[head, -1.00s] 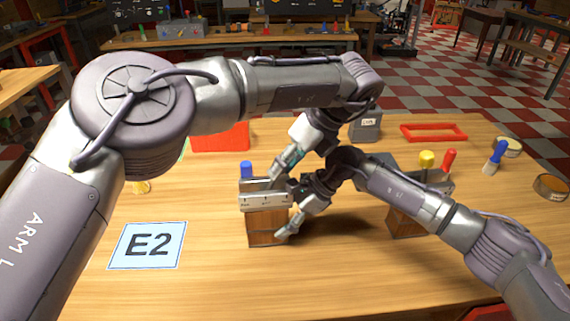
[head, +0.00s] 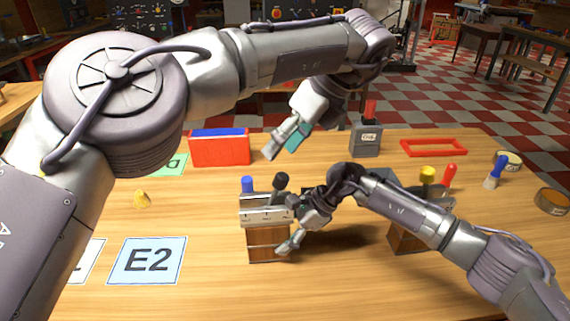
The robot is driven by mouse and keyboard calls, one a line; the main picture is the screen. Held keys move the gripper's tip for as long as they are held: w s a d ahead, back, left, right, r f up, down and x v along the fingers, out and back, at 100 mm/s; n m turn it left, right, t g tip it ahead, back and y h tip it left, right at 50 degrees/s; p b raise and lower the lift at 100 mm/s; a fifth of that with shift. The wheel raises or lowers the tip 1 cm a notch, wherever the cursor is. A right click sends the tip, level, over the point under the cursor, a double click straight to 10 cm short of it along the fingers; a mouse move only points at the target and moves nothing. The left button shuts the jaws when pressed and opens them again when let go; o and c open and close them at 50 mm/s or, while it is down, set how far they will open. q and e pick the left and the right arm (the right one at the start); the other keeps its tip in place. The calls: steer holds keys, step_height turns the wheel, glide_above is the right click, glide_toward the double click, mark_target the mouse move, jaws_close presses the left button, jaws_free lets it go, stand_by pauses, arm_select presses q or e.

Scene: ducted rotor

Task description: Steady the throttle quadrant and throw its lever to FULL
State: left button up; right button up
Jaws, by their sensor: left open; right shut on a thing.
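The throttle quadrant (head: 267,216) is a wooden block with a pale metal scale plate on its front, standing on the bench left of the picture's middle. Its print is too small to read surely. A lever with a black knob (head: 281,181) stands up behind the plate, right of the plate's middle. A blue knob (head: 247,184) shows at its left end. My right gripper (head: 291,243) is shut on the quadrant's right side. My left gripper (head: 285,139) is open and empty, above and behind the quadrant, apart from the black knob.
A second wooden unit with yellow (head: 428,174) and red knobs stands partly behind my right arm. A grey box (head: 366,141) with a red lever, a red bin (head: 220,148) and a red frame (head: 434,148) stand farther back. An E2 card (head: 146,261) lies front left.

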arm_select(q)
steer(key=shift+r, duration=0.75)
